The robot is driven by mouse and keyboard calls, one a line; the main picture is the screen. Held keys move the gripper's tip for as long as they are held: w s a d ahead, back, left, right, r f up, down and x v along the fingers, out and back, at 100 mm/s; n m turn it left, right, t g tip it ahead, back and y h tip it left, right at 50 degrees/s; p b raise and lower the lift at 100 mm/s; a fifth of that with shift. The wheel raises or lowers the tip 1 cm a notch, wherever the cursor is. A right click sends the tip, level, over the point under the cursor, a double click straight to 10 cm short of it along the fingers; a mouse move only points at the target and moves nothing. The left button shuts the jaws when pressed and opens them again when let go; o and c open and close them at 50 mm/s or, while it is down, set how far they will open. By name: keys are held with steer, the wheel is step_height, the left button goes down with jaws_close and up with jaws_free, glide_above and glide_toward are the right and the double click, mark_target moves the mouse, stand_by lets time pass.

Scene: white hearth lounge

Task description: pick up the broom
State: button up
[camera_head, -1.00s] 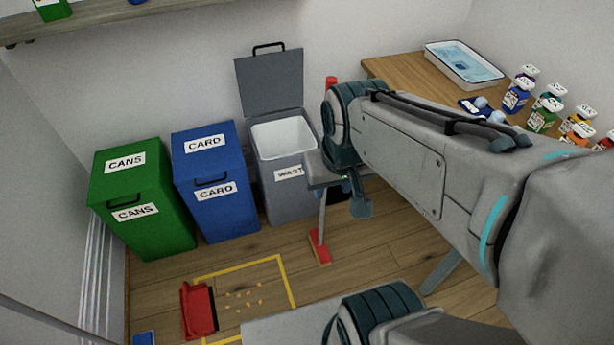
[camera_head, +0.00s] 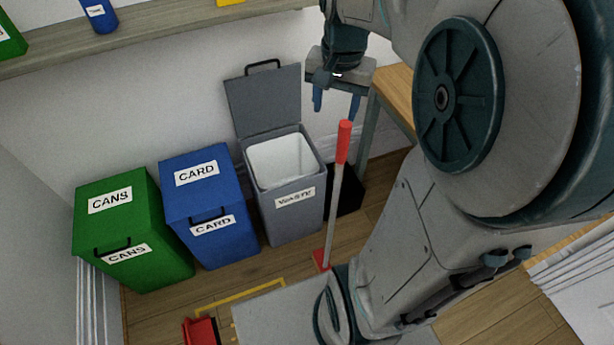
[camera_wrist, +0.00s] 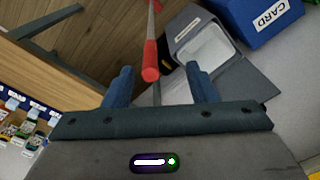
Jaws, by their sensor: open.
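The broom (camera_head: 335,203) stands upright in the head view, with a red grip on top, a grey shaft and a red foot on the floor. In the wrist view its red grip (camera_wrist: 150,62) points toward my gripper and lies between the lines of the two fingers. My gripper (camera_head: 336,105) is open, its blue fingers pointing down just above the broom's top in the head view. In the wrist view the gripper (camera_wrist: 160,85) is empty, and the grip's end appears near the fingertips. I cannot tell the exact gap. The broom's foot is partly hidden by my own body.
A grey waste bin (camera_head: 292,215) with its lid open stands left of the broom. A blue card bin (camera_head: 212,210) and green cans bin (camera_head: 130,235) stand further left. A red dustpan (camera_head: 202,331) lies on the floor. A wooden table (camera_head: 393,92) is at the right, a shelf (camera_head: 150,30) above.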

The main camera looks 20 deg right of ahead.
mark_target(344, 132)
steer(key=w+d+m, duration=0.1)
steer(key=w+d+r+m, duration=0.1)
steer(key=d, duration=0.1)
steer(key=w+d+m+p, duration=0.1)
steer(key=shift+d+r+g, duration=0.2)
steer(key=shift+r+g, duration=0.1)
steer(key=shift+g, duration=0.1)
steer(key=shift+d+f, duration=0.1)
steer(key=shift+f, duration=0.25)
step_height(344, 132, down, 13)
steer(key=shift+r+p, duration=0.1)
steer(key=shift+p, duration=0.35)
jaws_close()
